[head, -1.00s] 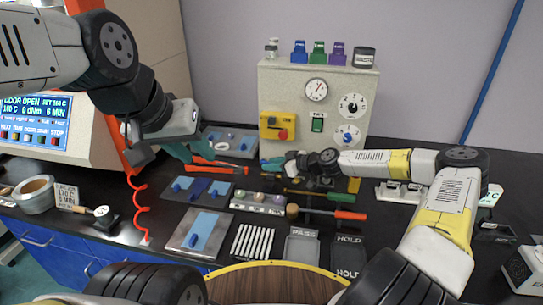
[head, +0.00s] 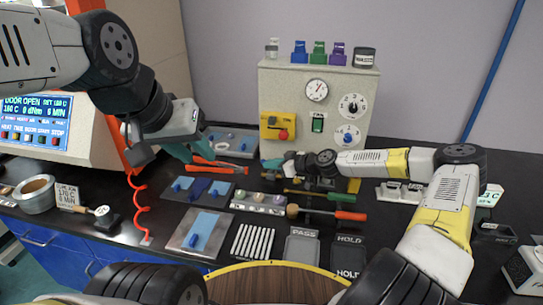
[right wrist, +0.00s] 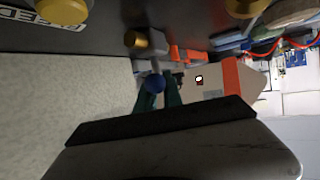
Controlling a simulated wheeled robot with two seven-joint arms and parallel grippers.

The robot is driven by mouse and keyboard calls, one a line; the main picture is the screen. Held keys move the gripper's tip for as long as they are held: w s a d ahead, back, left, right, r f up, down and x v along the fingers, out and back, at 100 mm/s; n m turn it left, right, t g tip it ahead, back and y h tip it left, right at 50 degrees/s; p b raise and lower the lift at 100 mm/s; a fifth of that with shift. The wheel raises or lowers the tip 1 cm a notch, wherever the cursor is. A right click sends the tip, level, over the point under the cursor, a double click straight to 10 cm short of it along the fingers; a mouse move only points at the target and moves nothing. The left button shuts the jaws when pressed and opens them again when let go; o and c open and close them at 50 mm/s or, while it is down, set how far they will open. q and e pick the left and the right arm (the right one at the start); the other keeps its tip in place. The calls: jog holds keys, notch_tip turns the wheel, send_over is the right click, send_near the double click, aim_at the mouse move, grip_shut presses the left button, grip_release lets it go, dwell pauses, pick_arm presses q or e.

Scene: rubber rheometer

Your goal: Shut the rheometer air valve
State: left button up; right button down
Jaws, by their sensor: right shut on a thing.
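The air valve shows in the right wrist view as a blue ball knob (right wrist: 154,84) on a short stem beside a brass fitting (right wrist: 146,42). My right gripper (right wrist: 157,92) has its teal fingers around the blue knob and is shut on it. In the head view my right gripper (head: 272,163) is low in front of the cream cabinet (head: 285,95), and the valve cannot be made out there. My left gripper (head: 190,154) hangs near orange-red handles (head: 212,164) at the left; whether its fingers are apart is unclear.
The rheometer (head: 78,165), with a lit screen (head: 38,112), stands at the left. A coiled red hose (head: 140,210) hangs at its right side. Mats, screwdrivers (head: 335,214) and PASS and HOLD trays (head: 302,250) crowd the black bench below my right arm.

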jog(key=m+t+h, duration=0.2)
jog(key=m+h, duration=0.1)
jog(key=m+t+h, duration=0.2)
jog(key=m, duration=0.1)
jog(key=shift+s+a+h, duration=0.1)
jog(key=shift+a+h, duration=0.05)
jog(key=shift+h, duration=0.25)
jog(key=m+t+h, duration=0.1)
jog(key=m+h, duration=0.4)
jog(key=shift+t+h, duration=0.3)
jog(key=shift+t, duration=0.1)
jog(key=shift+d+m+h, duration=0.2)
jog(key=shift+m+h, duration=0.9)
jog(key=shift+h, duration=0.1)
jog(key=shift+f, duration=0.1)
jog(key=c, duration=1.5)
grip_release()
